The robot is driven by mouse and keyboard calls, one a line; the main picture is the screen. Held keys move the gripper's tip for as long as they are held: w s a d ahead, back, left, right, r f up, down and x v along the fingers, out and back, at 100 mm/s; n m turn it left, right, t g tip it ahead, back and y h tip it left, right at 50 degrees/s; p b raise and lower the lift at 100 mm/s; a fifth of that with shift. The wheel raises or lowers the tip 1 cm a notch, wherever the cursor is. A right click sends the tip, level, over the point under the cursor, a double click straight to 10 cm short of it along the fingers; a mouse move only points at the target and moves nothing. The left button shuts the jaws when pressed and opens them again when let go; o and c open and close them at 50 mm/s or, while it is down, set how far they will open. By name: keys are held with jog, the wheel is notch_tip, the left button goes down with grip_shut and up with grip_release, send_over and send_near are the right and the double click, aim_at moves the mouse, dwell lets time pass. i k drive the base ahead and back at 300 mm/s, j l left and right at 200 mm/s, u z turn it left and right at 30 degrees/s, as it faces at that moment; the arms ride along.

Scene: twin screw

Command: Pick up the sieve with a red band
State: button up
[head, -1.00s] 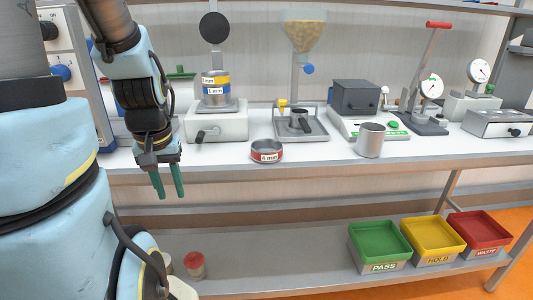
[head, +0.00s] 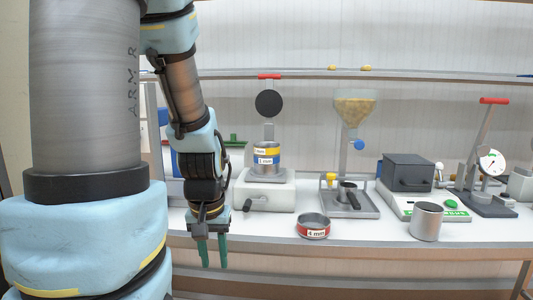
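The sieve with a red band (head: 313,227) sits on the bench near its front edge. It is a short round metal ring, and its label reads 4 mm. My gripper (head: 213,252) hangs to the left of the sieve, in front of the bench edge, with its green fingers pointing down. The two fingers are apart with nothing between them. The gripper is clear of the sieve.
Behind the sieve stands a shaker (head: 265,190) with yellow- and blue-banded sieves (head: 267,158) stacked on it. A hopper stand (head: 350,200) is behind to the right. A metal cup (head: 427,222) and a scale (head: 437,208) stand further right. The bench around the sieve is clear.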

aim_at(311, 225)
jog(key=u, duration=0.5)
jog(key=k+l+u, duration=0.1)
jog(key=l+u, duration=0.15)
jog(key=u, duration=0.2)
jog(key=k+l+u, duration=0.15)
jog(key=u, duration=0.3)
jog(key=k+l+u, duration=0.15)
jog(key=l+u, duration=0.15)
jog(key=u, duration=0.15)
jog(key=k+l+u, duration=0.1)
jog(key=u, duration=0.35)
jog(key=k+u, duration=0.45)
jog(key=k, duration=1.35)
